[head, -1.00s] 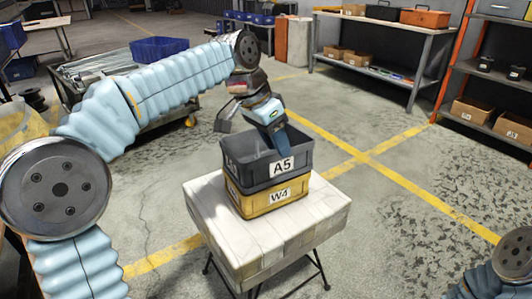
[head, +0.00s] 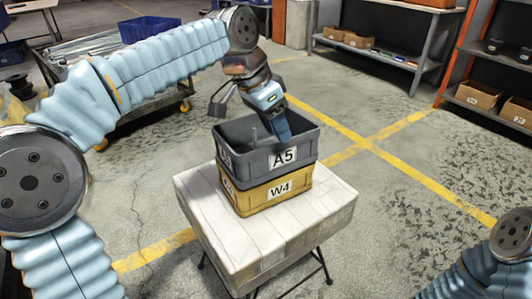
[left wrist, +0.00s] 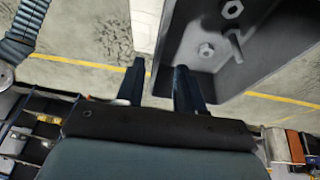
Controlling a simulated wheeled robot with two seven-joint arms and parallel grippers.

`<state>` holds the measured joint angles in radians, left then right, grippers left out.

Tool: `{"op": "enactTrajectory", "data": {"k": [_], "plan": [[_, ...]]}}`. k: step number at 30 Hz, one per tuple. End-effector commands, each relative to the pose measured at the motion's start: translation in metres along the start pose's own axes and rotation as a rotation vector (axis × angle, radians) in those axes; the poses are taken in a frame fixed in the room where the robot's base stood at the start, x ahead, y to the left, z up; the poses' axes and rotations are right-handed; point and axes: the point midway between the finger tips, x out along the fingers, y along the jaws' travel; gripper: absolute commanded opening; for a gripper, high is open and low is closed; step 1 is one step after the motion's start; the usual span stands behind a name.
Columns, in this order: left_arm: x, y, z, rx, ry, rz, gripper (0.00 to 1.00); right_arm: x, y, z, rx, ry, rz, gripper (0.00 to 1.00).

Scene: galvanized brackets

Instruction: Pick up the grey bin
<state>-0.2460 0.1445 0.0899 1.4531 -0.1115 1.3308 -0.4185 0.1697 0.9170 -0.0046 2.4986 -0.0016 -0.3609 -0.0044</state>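The grey bin (head: 252,165), labelled A5, sits upright on a yellow bin (head: 238,200) labelled W4. Both stand on a white-topped stand (head: 325,213). My left gripper (head: 283,138) points down at the grey bin's near rim. In the left wrist view, the gripper (left wrist: 158,88) has its two fingers apart. The grey bin (left wrist: 262,68) shows there, with its wall edge between the fingers, one finger on its inner side. I cannot tell whether they touch it. Hex-headed metal pieces lie inside. My right arm shows at the lower right; its gripper is out of view.
A grey shelf (head: 385,55) with cardboard boxes stands at the back. An orange-framed rack (head: 485,75) is at the right. A cart with metal stock and a blue crate (head: 148,28) is at the back left. The floor around the stand is clear.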

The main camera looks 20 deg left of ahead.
Motion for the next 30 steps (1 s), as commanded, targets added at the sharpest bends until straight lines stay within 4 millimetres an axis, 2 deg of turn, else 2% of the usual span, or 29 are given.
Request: {"op": "enactTrajectory", "data": {"k": [1,6,15,23,30], "plan": [[0.012,0.002,0.002,0.001,-0.003,0.001,0.37,0.005,0.002,0.0,0.0,-0.001,-0.001,0.43],[0.037,0.003,0.002,0.0,-0.003,0.001,0.37,0.011,0.003,0.001,0.0,-0.003,-0.002,0.43],[0.043,0.003,0.001,-0.001,-0.001,0.0,0.37,0.011,0.002,0.001,-0.001,-0.003,-0.003,0.43],[0.043,0.003,0.001,-0.001,-0.001,0.0,0.0,0.011,0.002,0.001,-0.001,-0.003,-0.003,0.43],[0.042,0.003,0.001,0.0,-0.001,0.0,0.0,0.011,0.003,0.001,-0.001,-0.003,-0.003,0.43]]}}
